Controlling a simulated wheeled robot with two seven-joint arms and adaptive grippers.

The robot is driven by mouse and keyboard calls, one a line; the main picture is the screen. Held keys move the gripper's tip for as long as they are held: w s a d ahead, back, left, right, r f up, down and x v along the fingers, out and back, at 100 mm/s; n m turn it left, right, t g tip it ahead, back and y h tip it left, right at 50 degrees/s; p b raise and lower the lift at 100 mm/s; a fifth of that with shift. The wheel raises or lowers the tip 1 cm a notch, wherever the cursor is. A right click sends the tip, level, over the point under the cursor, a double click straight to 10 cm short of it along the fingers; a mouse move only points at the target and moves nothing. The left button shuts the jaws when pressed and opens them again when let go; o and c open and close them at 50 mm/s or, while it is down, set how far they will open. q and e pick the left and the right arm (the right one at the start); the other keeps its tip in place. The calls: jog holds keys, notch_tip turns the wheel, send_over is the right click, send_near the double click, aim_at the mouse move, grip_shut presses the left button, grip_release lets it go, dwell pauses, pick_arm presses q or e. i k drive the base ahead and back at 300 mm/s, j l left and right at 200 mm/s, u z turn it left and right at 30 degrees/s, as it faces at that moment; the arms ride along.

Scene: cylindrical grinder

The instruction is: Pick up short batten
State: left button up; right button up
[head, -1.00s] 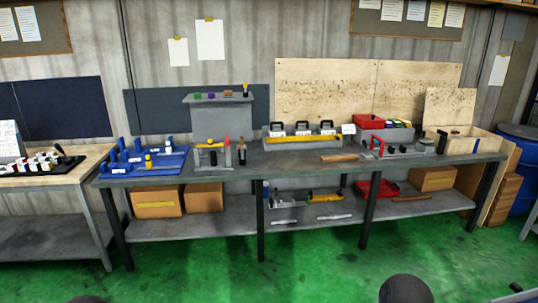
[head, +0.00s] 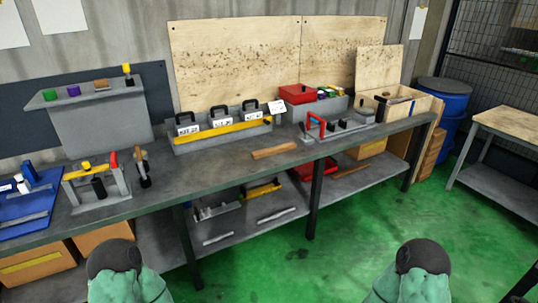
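A short brown wooden batten (head: 274,150) lies flat near the front edge of the grey workbench (head: 215,172), in the middle of the head view. Its right end is slightly higher in the picture. Another thin brown wooden strip (head: 350,171) lies on the lower shelf, further right. I cannot tell for sure which of the two the task names. Both of my grippers are out of view; only rounded teal and black parts of my own arms show at the bottom edge.
A grey rack with a yellow bar (head: 224,132) stands behind the batten. A red-handled fixture (head: 316,126) is to its right, a clamp stand (head: 98,187) to its left. A wooden box (head: 402,103) and blue barrel (head: 443,100) are farther right. Green floor (head: 330,255) in front is clear.

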aim_at(257, 155)
jog(key=i+l+u, duration=0.1)
jog(key=u, duration=0.25)
jog(key=i+l+u, duration=0.2)
jog(key=u, duration=0.15)
jog(key=i+l+u, duration=0.3)
